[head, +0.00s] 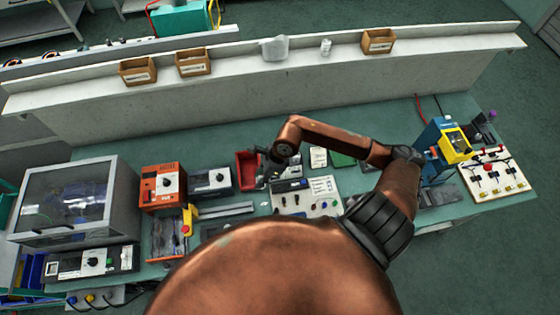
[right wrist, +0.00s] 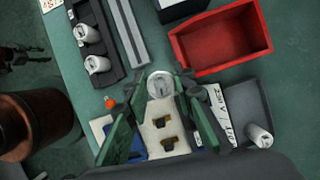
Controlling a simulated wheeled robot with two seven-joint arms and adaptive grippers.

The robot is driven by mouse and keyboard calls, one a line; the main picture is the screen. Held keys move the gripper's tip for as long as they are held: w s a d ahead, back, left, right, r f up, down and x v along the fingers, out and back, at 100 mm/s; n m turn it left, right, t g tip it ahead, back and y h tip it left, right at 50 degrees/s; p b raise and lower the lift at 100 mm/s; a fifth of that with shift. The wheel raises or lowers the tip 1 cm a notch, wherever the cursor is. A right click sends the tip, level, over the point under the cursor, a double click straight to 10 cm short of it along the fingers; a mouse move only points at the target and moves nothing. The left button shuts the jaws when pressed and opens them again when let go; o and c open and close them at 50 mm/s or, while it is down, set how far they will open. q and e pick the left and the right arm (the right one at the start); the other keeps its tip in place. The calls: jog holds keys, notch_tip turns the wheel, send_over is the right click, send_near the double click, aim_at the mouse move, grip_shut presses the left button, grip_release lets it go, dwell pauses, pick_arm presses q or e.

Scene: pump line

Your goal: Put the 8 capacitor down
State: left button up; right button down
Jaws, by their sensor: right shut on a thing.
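My right gripper (head: 268,172) hangs over the middle of the bench, just right of the red bin. In the right wrist view, its green fingers (right wrist: 160,92) are shut on a silver round-topped capacitor (right wrist: 159,82) at their tips. Any marking on it is too small to read. I cannot tell whether the capacitor touches anything below. Two similar light cylinders (right wrist: 97,64) stand in a dark holder (right wrist: 110,72) at upper left. Another cylinder (right wrist: 260,136) is on a dark grey tray (right wrist: 250,100) at right. My left gripper does not show.
An open red bin (head: 245,176) with an empty floor lies beside the gripper. A pale panel with knobs (head: 322,203) is close by on the right. An orange unit (head: 161,186) and a clear-lidded machine (head: 75,195) stand left. Small cardboard boxes (head: 138,72) sit on the back ledge.

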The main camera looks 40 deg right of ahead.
jog(key=w+d+f+m+t+h+p, duration=0.1)
jog(key=w+d+m+p, duration=0.1)
jog(key=d+m, duration=0.3)
jog(key=w+d+f+m+t+h+p, duration=0.1)
jog(key=w+d+m+h+p, duration=0.15)
jog(key=d, duration=0.35)
jog(key=shift+y, duration=0.55)
jog(key=w+d+f, duration=0.1)
jog(key=f, duration=0.2)
jog(key=w+d+f+p, duration=0.1)
jog(key=d+f, duration=0.1)
jog(key=f, duration=0.1)
jog(key=w+d+f, duration=0.1)
jog(key=f, duration=0.2)
jog(key=shift+w+d+f+p, duration=0.2)
jog(key=shift+d+p, duration=0.1)
jog(key=shift+d, duration=0.1)
